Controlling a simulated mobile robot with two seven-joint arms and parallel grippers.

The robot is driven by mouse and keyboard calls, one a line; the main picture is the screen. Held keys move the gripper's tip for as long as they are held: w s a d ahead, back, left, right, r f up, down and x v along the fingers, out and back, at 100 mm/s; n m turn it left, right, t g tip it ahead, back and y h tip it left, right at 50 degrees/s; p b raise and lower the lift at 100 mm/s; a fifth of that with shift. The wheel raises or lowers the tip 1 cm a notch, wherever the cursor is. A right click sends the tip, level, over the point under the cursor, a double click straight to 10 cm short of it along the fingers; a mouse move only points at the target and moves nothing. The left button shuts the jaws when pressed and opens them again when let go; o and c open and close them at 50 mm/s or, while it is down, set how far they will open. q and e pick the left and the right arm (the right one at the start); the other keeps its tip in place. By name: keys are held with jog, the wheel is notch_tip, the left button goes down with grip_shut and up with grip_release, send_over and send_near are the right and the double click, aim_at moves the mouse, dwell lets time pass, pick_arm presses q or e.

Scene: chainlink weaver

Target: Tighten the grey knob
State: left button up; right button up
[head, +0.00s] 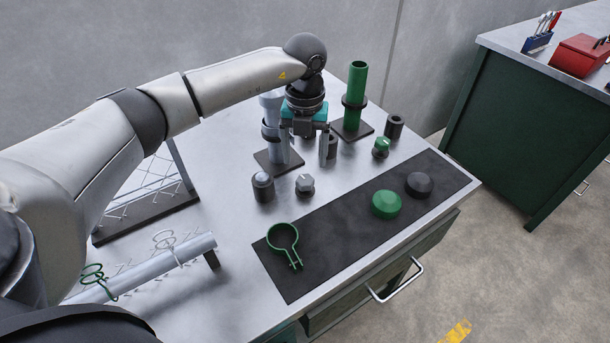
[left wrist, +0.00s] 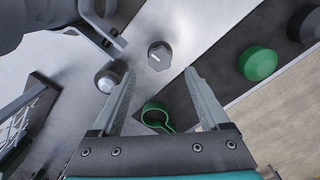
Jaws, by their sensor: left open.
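The grey knob (head: 305,184) is a small faceted knob with a white line on top, on the metal bench in the head view. It also shows in the left wrist view (left wrist: 159,56), framed just beyond the gap between the fingertips. My left gripper (head: 304,154) is open with its fingers pointing down, above the bench and behind the knob in the head view. The fingers look apart from the knob, with nothing between them. My right gripper is not in view.
A silver-topped dark cylinder (head: 263,187) stands left of the knob. A grey post (head: 276,148), a green post (head: 355,95), a green-topped knob (head: 381,147) and dark cylinders (head: 394,127) stand nearby. A black mat (head: 330,248) holds a green ring clamp (head: 283,238) and green (head: 386,204) and black caps (head: 419,184).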

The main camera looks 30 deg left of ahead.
aim_at(305, 178)
pick_arm(q)
notch_tip(305, 178, down, 6)
jog(key=shift+f+b, duration=0.25)
jog(key=shift+b, duration=0.05)
grip_shut()
dwell(0.6)
